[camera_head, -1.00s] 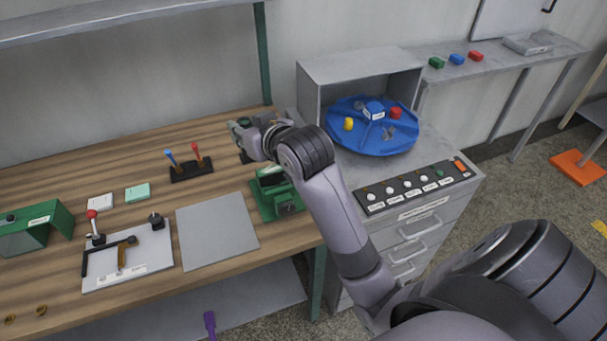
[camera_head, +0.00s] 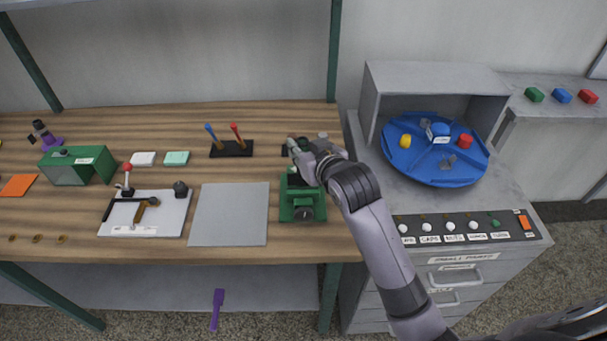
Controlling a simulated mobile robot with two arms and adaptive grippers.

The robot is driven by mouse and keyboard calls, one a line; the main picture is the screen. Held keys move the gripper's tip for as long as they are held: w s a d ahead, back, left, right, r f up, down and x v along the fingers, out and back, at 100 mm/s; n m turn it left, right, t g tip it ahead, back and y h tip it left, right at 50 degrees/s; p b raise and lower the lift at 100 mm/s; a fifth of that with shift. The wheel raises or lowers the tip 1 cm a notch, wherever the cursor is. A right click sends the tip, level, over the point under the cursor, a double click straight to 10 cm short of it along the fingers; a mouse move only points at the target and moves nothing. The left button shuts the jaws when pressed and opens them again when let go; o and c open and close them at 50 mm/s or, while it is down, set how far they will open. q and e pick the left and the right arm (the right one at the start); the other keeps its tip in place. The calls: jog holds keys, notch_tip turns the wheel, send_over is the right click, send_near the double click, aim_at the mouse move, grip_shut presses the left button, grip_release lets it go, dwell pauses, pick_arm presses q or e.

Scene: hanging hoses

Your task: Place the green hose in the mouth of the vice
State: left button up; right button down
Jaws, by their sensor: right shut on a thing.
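The green vice (camera_head: 303,212) stands at the right end of the wooden bench. Its upper part is partly covered by my right gripper (camera_head: 300,155). My right gripper is just above and behind the vice, its arm coming in from the lower right. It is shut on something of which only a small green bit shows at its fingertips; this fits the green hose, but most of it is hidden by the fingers. I cannot tell whether it touches the vice's mouth. My left gripper is not in view.
A grey plate (camera_head: 229,214) lies left of the vice. A black stand with blue and red handles (camera_head: 231,149) is behind it. A white board with tools (camera_head: 146,224) lies further left. Right of the bench is a grey cabinet with a blue turntable (camera_head: 435,172) and a button panel (camera_head: 467,229).

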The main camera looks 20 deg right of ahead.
notch_tip(320, 180, down, 3)
jog(key=shift+f, duration=0.4)
notch_tip(320, 180, down, 3)
jog(key=shift+f, duration=0.7)
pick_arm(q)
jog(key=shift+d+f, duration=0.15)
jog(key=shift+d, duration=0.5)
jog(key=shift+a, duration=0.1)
